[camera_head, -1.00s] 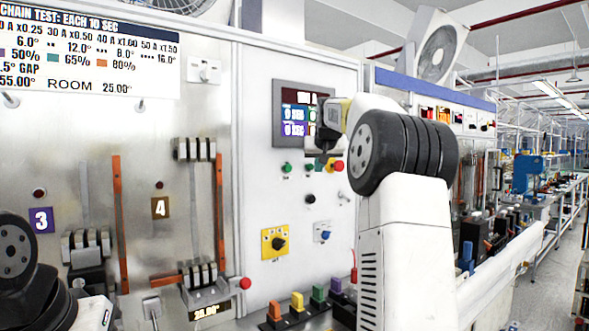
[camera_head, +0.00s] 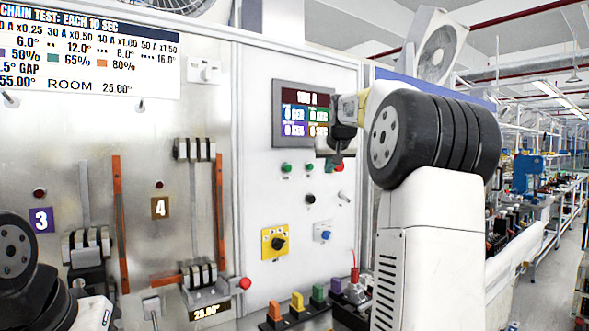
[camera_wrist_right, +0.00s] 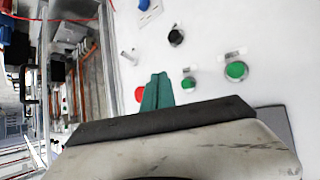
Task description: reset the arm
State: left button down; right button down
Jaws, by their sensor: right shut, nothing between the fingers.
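My right gripper (camera_head: 336,158) is in front of the white panel, just below the right part of the display screen (camera_head: 296,122). Its fingers are together and empty. In the right wrist view the green fingertips (camera_wrist_right: 157,92) meet and point at the panel, beside a red button (camera_wrist_right: 139,94) that they partly cover. Two green buttons (camera_wrist_right: 237,71) and a black knob (camera_wrist_right: 176,37) are near them. Whether the fingertips touch the panel I cannot tell. My left gripper is out of view; only part of my left arm shows at the lower left.
A yellow-plated rotary switch (camera_head: 275,243) and a blue knob (camera_head: 325,235) sit lower on the panel. Breaker levers (camera_head: 195,150) and orange bars stand at the left. Several coloured blocks (camera_head: 297,301) line the bottom. An aisle is at the far right.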

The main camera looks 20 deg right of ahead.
jog(key=s+a+f+n+g+y, duration=0.1)
jog(key=s+a+f, duration=0.3)
jog(key=s+a, duration=0.3)
jog(key=s+a+f+g+y, duration=0.1)
jog(key=s+a+f+y, duration=0.15)
jog(key=s+a, duration=0.45)
jog(key=s+a+f+n+g, duration=0.1)
jog(key=s+a+f, duration=0.2)
jog(key=s+f, duration=0.5)
jog(key=s+a+f+g, duration=0.1)
jog(key=s+a+f, duration=0.2)
jog(key=s+f, duration=0.6)
jog(key=s+y, duration=0.1)
jog(key=s, duration=0.5)
jog(key=shift+a+n, duration=0.35)
jog(key=shift+n, duration=0.05)
